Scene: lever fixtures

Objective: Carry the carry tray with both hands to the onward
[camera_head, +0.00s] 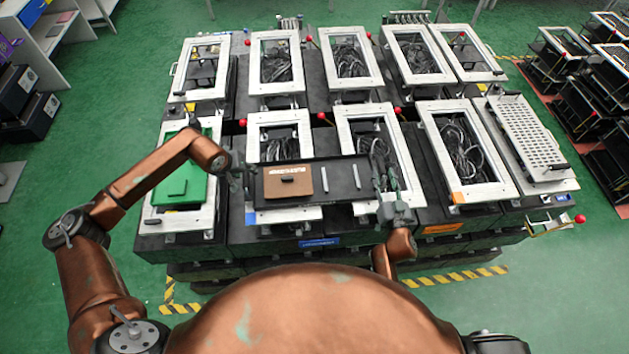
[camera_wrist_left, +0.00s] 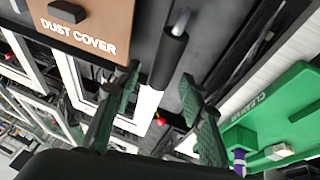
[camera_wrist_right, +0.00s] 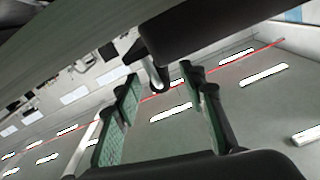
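The carry tray (camera_head: 341,181) is a dark, shallow tray at the front middle of the fixture bench. It holds a brown plate (camera_head: 287,181), marked "DUST COVER" in the left wrist view (camera_wrist_left: 92,22), and two pale bars (camera_head: 324,178). My left gripper (camera_head: 238,180) is at its left end. In the left wrist view its fingers are apart on either side of a black handle (camera_wrist_left: 168,60). My right gripper (camera_head: 384,182) is at the right end, fingers apart, with a dark handle (camera_wrist_right: 154,72) between their tips. I cannot make out a place marked onward.
White-framed fixtures (camera_head: 370,112) with cables and red-knobbed levers surround the tray. A green tray (camera_head: 182,185) lies on the left fixture, and a perforated plate (camera_head: 526,137) on the right one. A blue label (camera_head: 320,243) and an orange label (camera_head: 443,229) mark the front edge.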

